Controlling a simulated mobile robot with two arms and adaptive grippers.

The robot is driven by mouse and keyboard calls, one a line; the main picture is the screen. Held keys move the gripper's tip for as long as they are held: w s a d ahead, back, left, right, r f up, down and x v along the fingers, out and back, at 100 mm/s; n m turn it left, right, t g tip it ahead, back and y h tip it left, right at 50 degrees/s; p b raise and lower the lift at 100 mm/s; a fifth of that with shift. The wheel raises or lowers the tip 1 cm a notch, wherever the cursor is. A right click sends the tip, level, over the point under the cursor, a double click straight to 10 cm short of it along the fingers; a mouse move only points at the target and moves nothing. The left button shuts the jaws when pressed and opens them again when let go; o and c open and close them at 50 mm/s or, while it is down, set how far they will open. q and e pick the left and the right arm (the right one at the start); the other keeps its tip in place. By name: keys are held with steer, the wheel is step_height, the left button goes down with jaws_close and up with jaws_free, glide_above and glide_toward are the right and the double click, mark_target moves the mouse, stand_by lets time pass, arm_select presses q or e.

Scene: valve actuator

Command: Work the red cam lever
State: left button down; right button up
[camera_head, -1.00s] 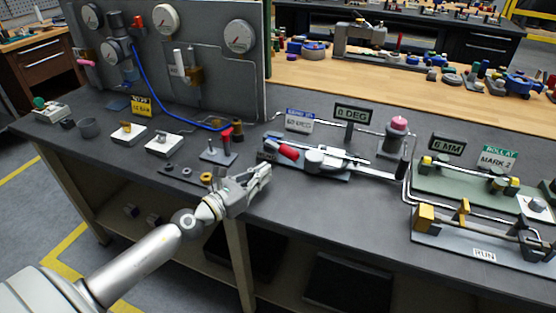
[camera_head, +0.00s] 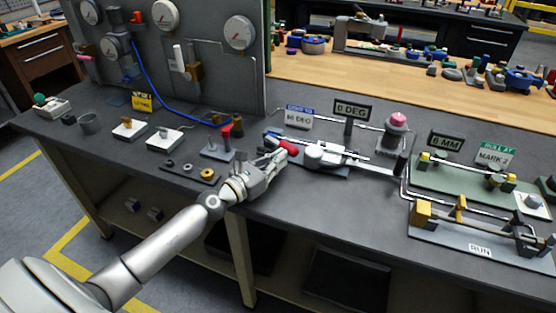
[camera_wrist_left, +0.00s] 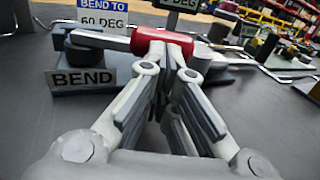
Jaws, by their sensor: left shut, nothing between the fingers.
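A lever with a red handle (camera_head: 289,147) sits on the bending fixture (camera_head: 325,170) at the middle of the bench. In the left wrist view the red handle (camera_wrist_left: 163,42) lies crosswise just beyond my fingertips. My left gripper (camera_head: 281,154) is shut and empty, with its tips right at the handle. I cannot tell whether they touch it. The fingers hide part of the handle's near side in the left wrist view. A sign reading "BEND TO 60 DEG" (camera_head: 299,117) and a "0 DEG" display (camera_head: 352,109) stand behind the fixture. My right gripper is not in view.
A small stand with an upright red-topped part (camera_head: 238,125) is left of the fixture. Gauges hang on a grey panel (camera_head: 205,70) at the back left. A green fixture (camera_head: 455,183) and a "RUN" fixture (camera_head: 480,250) lie to the right. The bench front (camera_head: 320,215) is clear.

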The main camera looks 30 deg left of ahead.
arm_select(q)
steer(key=shift+w+d+r+n+t+y+p, duration=0.15)
steer(key=shift+w+d+n+y+p, duration=0.2)
steer(key=shift+n+y+p, duration=0.9)
steer(key=shift+w+d+r+n+t+y+p, duration=0.2)
steer(key=shift+w+y+p, duration=0.35)
steer(key=shift+p, duration=1.45)
steer(key=shift+d+f+y+p, duration=0.1)
steer(key=shift+d+y+p, duration=0.1)
steer(key=shift+y+p, duration=0.15)
steer(key=shift+w+d+f+y, duration=0.1)
steer(key=shift+w+d+y, duration=0.1)
steer(key=shift+w+y, duration=0.15)
steer(key=shift+w+f, duration=0.15)
steer(key=shift+w, duration=0.15)
